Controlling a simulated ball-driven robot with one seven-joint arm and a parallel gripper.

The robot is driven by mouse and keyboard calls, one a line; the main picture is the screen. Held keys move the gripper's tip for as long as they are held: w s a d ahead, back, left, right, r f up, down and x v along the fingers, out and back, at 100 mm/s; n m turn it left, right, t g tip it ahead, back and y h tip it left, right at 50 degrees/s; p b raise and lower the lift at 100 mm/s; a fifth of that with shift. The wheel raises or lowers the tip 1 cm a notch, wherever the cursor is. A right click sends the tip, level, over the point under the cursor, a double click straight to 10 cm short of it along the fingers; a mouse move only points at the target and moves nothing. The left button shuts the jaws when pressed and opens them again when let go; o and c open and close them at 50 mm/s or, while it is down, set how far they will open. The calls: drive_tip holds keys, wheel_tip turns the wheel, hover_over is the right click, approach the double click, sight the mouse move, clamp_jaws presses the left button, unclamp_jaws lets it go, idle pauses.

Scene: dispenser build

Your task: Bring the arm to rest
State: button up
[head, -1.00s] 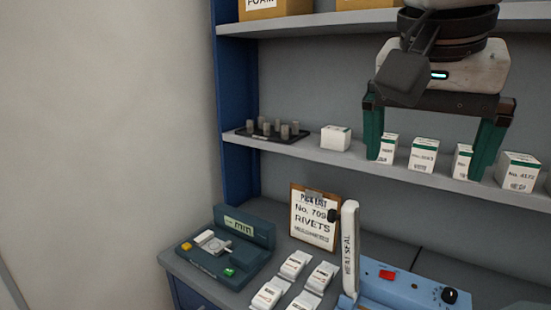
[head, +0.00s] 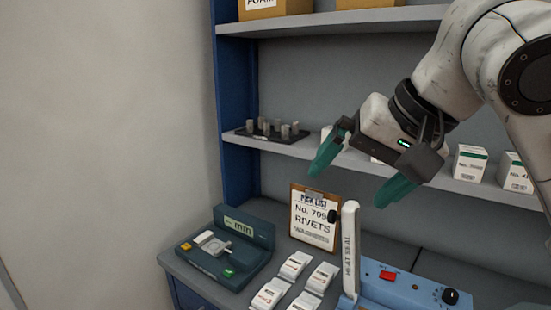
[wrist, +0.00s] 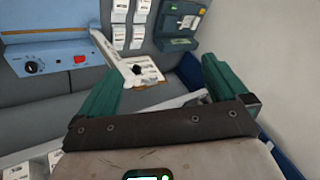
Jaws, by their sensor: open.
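My gripper (head: 352,180) is open and empty in the head view. It hangs in front of the middle shelf, tilted, with its green fingers pointing down and to the left. It is above and apart from the pick list clipboard (head: 315,216) and the heat sealer (head: 350,250). In the wrist view my gripper (wrist: 160,85) shows both green fingers spread wide with nothing held between them. Beyond the fingers, the clipboard (wrist: 140,70) and the sealer's white arm (wrist: 112,50) show. My forearm comes in from the right in the head view.
The middle shelf (head: 300,146) holds a dark tray of grey pegs (head: 268,130) and several white boxes (head: 470,163), some partly hidden by my gripper. Below, a green measuring device (head: 228,250) and several white packets (head: 296,265) lie on the bench. The left wall is bare.

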wheel_tip(320, 180, down, 26)
drive_tip(key=d+r+t+y, duration=0.1)
drive_tip(key=d+y, duration=0.1)
drive_tip(key=d, duration=0.1)
drive_tip(key=s+d+f+g+h, duration=0.1)
drive_tip(key=s+d+f, duration=0.1)
drive_tip(key=s+f, duration=0.45)
drive_tip(key=s+d+f+h, duration=0.15)
drive_tip(key=s+f, duration=0.25)
drive_tip(key=f, duration=0.5)
drive_tip(key=s+d+f+g+h, duration=0.1)
drive_tip(key=s+d+f, duration=0.2)
drive_tip(key=s, duration=0.3)
drive_tip(key=s+d+f+g+h, duration=0.1)
drive_tip(key=s+d+f, duration=0.2)
drive_tip(key=s, duration=0.3)
drive_tip(key=s+d+f+n+g+h, duration=0.1)
drive_tip(key=s+d+f+g, duration=0.1)
drive_tip(key=s, duration=0.5)
wheel_tip(320, 180, down, 2)
drive_tip(key=shift+d+f+h, duration=0.2)
drive_tip(key=shift+d+h, duration=0.15)
drive_tip(key=shift+d, duration=0.35)
